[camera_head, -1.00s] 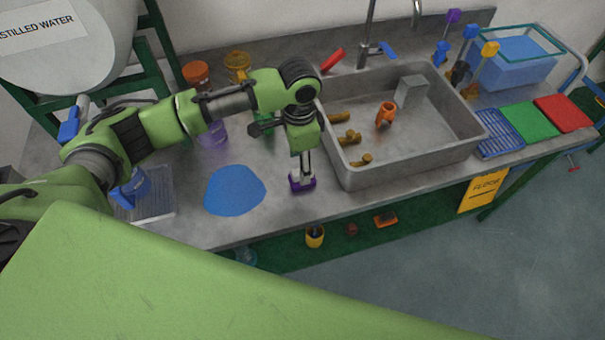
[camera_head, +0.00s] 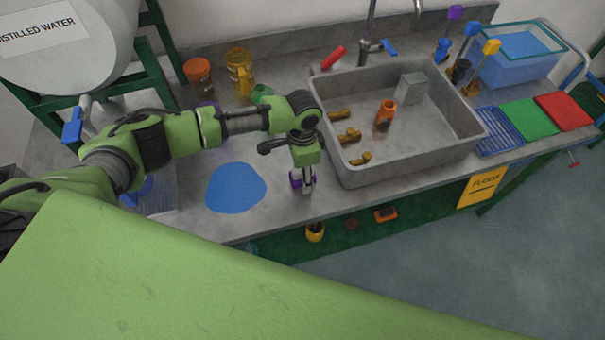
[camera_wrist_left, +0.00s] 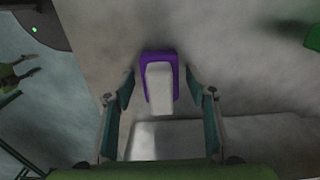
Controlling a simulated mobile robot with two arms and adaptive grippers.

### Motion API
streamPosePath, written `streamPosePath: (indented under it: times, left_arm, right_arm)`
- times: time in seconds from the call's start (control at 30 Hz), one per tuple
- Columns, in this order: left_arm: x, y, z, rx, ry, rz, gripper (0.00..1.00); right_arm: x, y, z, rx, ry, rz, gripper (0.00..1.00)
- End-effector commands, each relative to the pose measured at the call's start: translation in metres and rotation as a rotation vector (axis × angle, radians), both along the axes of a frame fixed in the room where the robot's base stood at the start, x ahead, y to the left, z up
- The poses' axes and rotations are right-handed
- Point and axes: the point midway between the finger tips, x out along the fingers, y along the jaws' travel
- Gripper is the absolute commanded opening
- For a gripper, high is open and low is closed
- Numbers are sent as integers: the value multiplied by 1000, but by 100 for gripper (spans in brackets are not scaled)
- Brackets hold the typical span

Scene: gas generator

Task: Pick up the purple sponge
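The purple sponge (camera_head: 295,181) stands on the grey counter between the blue mat and the sink, partly hidden by my left gripper (camera_head: 307,186). In the left wrist view the sponge (camera_wrist_left: 158,57) shows a purple edge around a pale block. There the left gripper (camera_wrist_left: 159,88) has its two fingers apart, one on each side of the sponge, with gaps between. The gripper is open and points down at the counter from above. My right gripper is not in view.
The sink (camera_head: 345,175) with an orange bottle (camera_head: 384,117) is just right of the gripper. A flat blue mat (camera_head: 236,187) lies to the left. An orange jar (camera_head: 199,77) and a yellow mug (camera_head: 239,72) stand behind. The counter's front edge is close.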

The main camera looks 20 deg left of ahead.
Motion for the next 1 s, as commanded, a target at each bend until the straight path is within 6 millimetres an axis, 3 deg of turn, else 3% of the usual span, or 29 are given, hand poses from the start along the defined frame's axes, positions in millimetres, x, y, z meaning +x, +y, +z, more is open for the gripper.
streamPosePath:
  times: [0.03, 0.1, 0.13, 0.57, 0.8, 1.0]
  left_arm:
    - [0, 0, 0, 0, 0, 1, 35]
    - [0, 0, 0, 0, 0, 1, 16]
    - [0, 0, 0, 0, 0, 1, 15]
    - [1, 0, 5, -1, -1, 2, 15]
    - [-1, -1, 34, -3, -2, -1, 15]
    - [-32, -14, 71, -4, -4, -5, 14]
  right_arm:
    - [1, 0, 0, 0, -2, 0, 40]
    - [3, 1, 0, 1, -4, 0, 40]
    - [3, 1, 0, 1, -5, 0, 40]
    - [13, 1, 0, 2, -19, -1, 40]
    - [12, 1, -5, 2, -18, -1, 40]
    - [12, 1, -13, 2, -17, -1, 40]
